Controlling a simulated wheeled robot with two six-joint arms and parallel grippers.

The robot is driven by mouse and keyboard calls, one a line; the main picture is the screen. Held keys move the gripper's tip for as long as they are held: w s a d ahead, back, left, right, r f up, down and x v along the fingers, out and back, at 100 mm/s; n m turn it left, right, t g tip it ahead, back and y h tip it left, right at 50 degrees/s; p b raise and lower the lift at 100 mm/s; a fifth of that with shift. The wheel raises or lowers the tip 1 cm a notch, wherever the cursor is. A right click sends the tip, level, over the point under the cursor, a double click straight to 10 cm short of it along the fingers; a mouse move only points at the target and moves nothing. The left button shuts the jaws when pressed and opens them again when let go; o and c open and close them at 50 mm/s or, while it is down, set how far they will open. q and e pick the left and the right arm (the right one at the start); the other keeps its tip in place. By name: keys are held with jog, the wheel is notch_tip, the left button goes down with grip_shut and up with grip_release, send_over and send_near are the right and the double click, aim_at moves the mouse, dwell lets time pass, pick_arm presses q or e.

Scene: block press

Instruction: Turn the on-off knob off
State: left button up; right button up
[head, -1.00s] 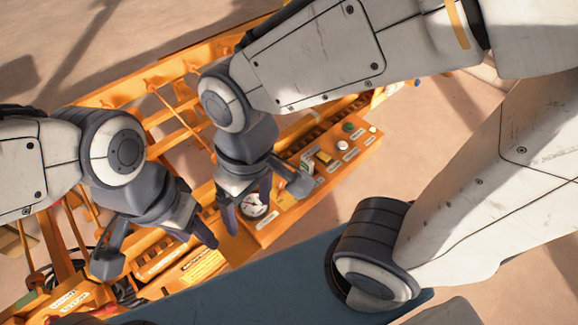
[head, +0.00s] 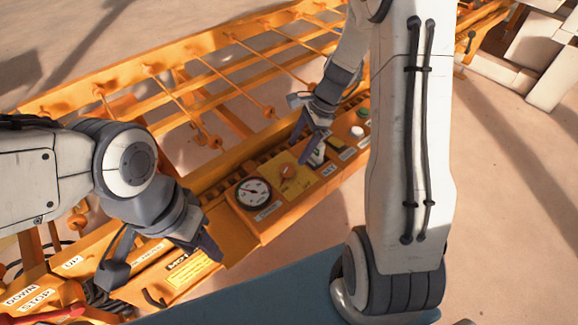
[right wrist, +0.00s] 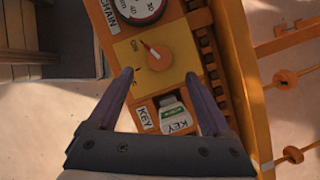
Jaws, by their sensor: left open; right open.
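The on-off knob (head: 288,171) is a small orange-red dial on a yellow plate of the orange control panel. It also shows in the right wrist view (right wrist: 157,50), with a pale pointer line slanting toward the upper left and an "On" label to its left. My right gripper (head: 303,150) is over the panel beside the knob; in its wrist view the open fingers (right wrist: 159,75) point at the yellow plate, with the knob just beyond and between the tips, apparently untouched. My left gripper (head: 160,260) is open and empty over the lower-left part of the machine.
A dial gauge (head: 253,192) sits left of the knob. A key switch with a green-and-white tag (right wrist: 175,112) lies on the other side, close to the right fingers. White (head: 357,132) and green (head: 364,113) buttons are further along. Orange railings (head: 200,90) stand behind the panel.

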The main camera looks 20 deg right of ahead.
aim_at(287, 168)
jog(key=b+x, duration=0.1)
jog(key=x, duration=0.6)
jog(key=shift+a+f, duration=0.1)
grip_shut()
